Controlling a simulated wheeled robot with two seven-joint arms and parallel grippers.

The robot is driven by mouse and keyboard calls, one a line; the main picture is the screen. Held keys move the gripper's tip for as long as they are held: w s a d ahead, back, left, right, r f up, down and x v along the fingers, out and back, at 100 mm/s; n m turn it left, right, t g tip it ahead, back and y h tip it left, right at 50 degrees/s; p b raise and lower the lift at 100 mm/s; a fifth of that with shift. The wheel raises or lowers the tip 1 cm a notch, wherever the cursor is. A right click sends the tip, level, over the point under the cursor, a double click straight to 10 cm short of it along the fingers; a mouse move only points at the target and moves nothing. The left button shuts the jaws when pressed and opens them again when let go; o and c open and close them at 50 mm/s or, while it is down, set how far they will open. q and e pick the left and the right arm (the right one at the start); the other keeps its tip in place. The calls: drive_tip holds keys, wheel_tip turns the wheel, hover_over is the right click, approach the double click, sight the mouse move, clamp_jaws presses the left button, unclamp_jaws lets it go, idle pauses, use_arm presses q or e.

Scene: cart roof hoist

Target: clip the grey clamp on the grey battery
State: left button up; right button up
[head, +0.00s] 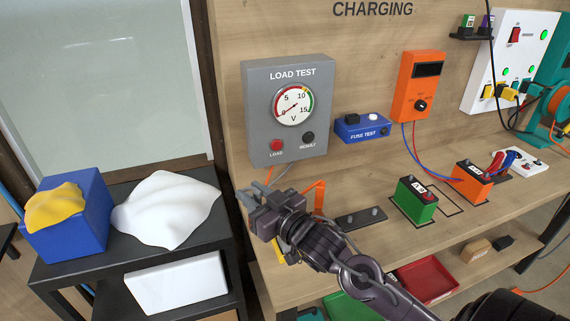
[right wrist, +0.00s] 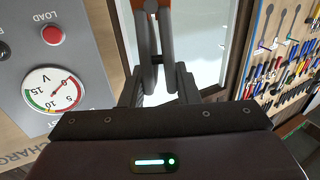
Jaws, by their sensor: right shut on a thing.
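My right gripper (head: 250,199) is in front of the load tester's lower left, above the near end of the bench. It is shut on a small grey thing that looks like the grey clamp (right wrist: 150,6), mostly hidden by the fingers. In the right wrist view the fingers (right wrist: 153,40) point up and away, close together. I see no grey battery for certain. A green battery (head: 416,204) and an orange battery (head: 471,186) stand on the bench, apart from the gripper. My left gripper is not in view.
The grey load tester (head: 289,150) stands at the back, with thin leads below it. A dark plate with two posts (head: 361,219) lies on the bench. An orange bracket (head: 318,194) is beside my arm. A blue box (head: 66,230) and white cloth (head: 165,212) are left.

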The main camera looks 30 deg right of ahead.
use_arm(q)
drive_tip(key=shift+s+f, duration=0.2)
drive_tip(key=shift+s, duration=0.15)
use_arm(e)
drive_tip(key=d+r+n+y, duration=0.1)
drive_tip(key=d+r, duration=0.3)
drive_tip(key=d, duration=0.5)
drive_tip(key=shift+w+d+y, duration=0.15)
drive_tip(key=shift+w+y, duration=0.25)
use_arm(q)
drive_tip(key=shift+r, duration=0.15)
use_arm(e)
drive_tip(key=shift+r, duration=0.1)
